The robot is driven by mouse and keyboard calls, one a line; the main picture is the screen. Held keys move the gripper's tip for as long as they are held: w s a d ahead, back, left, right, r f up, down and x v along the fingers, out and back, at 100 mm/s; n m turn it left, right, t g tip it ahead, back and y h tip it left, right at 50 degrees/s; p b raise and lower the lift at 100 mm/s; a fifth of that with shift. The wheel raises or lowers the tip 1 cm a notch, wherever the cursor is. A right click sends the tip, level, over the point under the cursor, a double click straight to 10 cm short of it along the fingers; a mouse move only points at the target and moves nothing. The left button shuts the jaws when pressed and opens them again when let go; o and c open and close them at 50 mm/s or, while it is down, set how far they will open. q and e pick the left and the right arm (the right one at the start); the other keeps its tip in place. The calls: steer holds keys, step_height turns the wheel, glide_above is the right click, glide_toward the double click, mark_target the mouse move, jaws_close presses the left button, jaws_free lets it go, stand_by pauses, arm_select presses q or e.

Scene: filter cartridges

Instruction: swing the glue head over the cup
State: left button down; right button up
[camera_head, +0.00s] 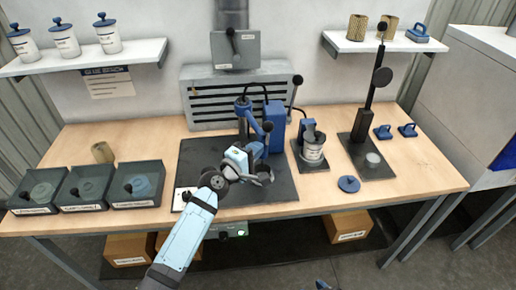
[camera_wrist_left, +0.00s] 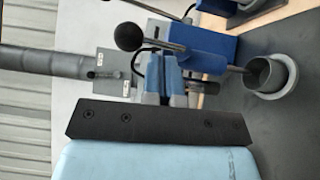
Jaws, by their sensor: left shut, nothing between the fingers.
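The glue head (camera_head: 250,122) is a blue jointed arm with a black ball knob (camera_head: 268,126), standing on the dark mat at the bench's middle. In the left wrist view the same head (camera_wrist_left: 205,45) shows with its knob (camera_wrist_left: 130,37) and a thin spout. The spout's tip overlaps the opening of the grey cup (camera_wrist_left: 275,75), which sits in a ring; its height above the cup cannot be told. My left gripper (camera_head: 262,152) is shut and empty, close to the head. Its fingers (camera_wrist_left: 172,88) show beside the blue body; contact is unclear. My right gripper is not in view.
Three dark bins (camera_head: 88,187) stand at the left. A pot on a stand (camera_head: 312,150) and a tall black press (camera_head: 374,110) stand to the right. A blue disc (camera_head: 349,184) lies near the front edge. Shelves hang above; free wood lies right of the mat.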

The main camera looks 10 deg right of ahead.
arm_select(q)
steer(key=s+a+p, duration=0.3)
steer(key=s, duration=0.6)
steer(key=shift+s+f+p, duration=0.2)
steer(key=shift+s+p, duration=0.1)
steer(key=shift+p, duration=0.05)
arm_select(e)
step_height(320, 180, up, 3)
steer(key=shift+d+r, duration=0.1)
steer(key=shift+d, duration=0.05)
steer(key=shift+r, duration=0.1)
